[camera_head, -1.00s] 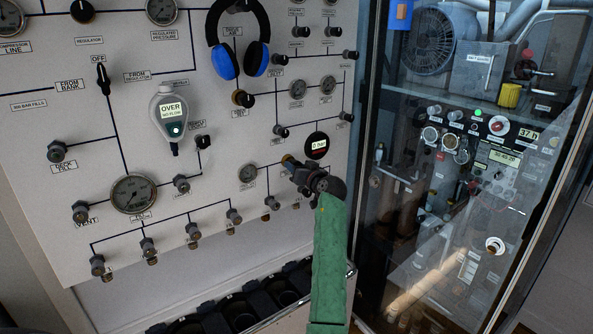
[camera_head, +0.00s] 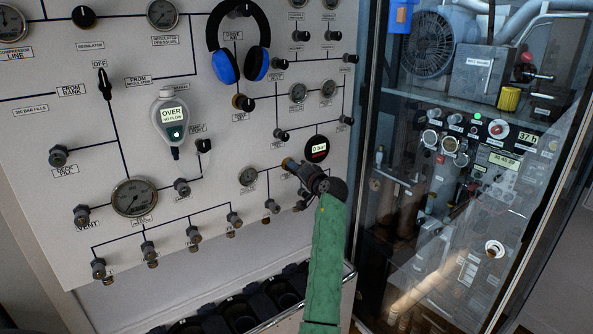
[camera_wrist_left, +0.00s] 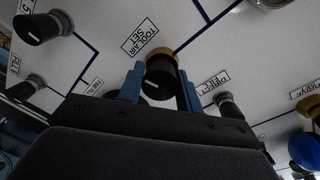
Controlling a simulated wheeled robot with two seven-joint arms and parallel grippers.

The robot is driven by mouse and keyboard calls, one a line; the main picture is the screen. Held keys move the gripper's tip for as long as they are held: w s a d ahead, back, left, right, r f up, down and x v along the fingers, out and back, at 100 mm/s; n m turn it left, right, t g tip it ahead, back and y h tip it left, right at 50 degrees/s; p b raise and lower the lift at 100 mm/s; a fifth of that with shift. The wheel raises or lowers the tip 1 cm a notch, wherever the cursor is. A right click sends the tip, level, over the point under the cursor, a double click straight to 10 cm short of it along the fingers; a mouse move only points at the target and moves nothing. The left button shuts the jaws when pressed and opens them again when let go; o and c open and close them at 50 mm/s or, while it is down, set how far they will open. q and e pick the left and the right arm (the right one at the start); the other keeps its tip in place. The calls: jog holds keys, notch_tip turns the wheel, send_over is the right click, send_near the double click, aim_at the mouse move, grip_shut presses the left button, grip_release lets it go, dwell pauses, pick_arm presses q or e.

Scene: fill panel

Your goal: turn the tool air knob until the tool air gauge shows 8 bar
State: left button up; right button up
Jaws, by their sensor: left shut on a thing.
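The tool air knob (camera_wrist_left: 160,78) is black with a white mark and a brass collar, below a label reading TOOL AIR SET in the left wrist view. My left gripper (camera_wrist_left: 158,85) has its two blue fingers on either side of this knob and is shut on it. In the head view my left gripper (camera_head: 288,163) is at the panel, and it and the wrist hide most of the knob. Just above is a round black display (camera_head: 317,149) reading 0 bar. My right gripper is not in view.
Other knobs stand close by, including a black one (camera_wrist_left: 38,28) at the left of the wrist view. Blue headphones (camera_head: 240,50) and a handheld meter (camera_head: 171,125) reading OVER hang on the panel. A glass-fronted cabinet (camera_head: 470,150) stands to the right.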

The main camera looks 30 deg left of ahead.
pick_arm(q)
jog(key=o, duration=1)
jog(key=shift+a, duration=0.1)
jog(key=shift+b+v, duration=1.75)
jog(key=shift+v, duration=2.1)
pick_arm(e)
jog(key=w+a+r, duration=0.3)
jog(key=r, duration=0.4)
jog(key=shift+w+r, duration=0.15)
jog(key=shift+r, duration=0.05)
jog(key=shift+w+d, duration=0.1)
